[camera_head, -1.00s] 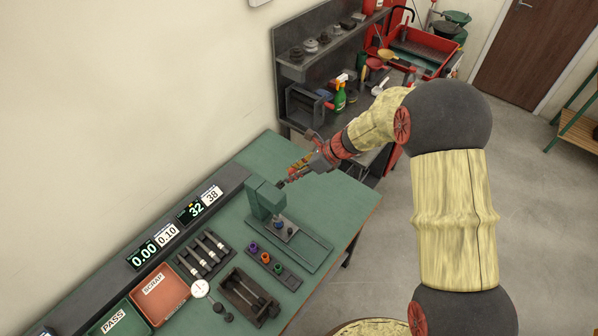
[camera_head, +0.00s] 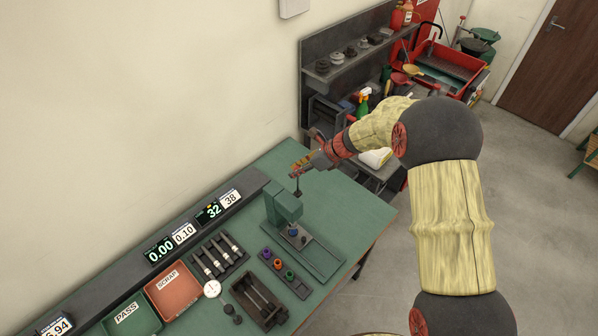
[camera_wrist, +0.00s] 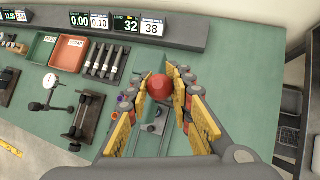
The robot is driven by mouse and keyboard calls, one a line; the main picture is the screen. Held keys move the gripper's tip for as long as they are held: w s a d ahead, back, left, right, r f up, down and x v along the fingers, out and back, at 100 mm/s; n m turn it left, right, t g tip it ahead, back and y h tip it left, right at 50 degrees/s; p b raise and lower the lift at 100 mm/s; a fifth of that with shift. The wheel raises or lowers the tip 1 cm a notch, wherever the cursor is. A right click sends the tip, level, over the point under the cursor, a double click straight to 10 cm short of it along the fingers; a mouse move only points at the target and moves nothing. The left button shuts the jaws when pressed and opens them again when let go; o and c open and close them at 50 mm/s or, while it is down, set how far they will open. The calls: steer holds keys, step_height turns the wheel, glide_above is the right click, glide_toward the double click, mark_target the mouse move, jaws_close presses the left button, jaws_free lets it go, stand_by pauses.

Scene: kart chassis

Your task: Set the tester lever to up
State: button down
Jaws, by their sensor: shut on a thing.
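The tester (camera_head: 286,203) is a green block-shaped device on a base plate at the far end of the green bench. Its lever (camera_head: 297,187) is a thin dark rod at the tester's back right side, rising steeply to my gripper (camera_head: 302,164). In the wrist view the lever's round red knob (camera_wrist: 159,87) sits between the fingers of my gripper (camera_wrist: 162,88), which are closed on it. The fingers hide the knob in the head view. The wrist view does not show the rod clearly.
Displays (camera_head: 190,229) line the wall side. The bench's right part is bare.

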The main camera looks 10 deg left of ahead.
steer(key=shift+w+r, duration=0.2)
steer(key=shift+r, duration=0.15)
steer(key=c, duration=2)
jaws_free()
steer(key=shift+a, duration=0.1)
steer(key=o, duration=0.4)
steer(key=shift+s+f, duration=0.1)
steer(key=shift+f, duration=0.15)
steer(key=shift+o, duration=0.2)
steer(key=v, duration=1.2)
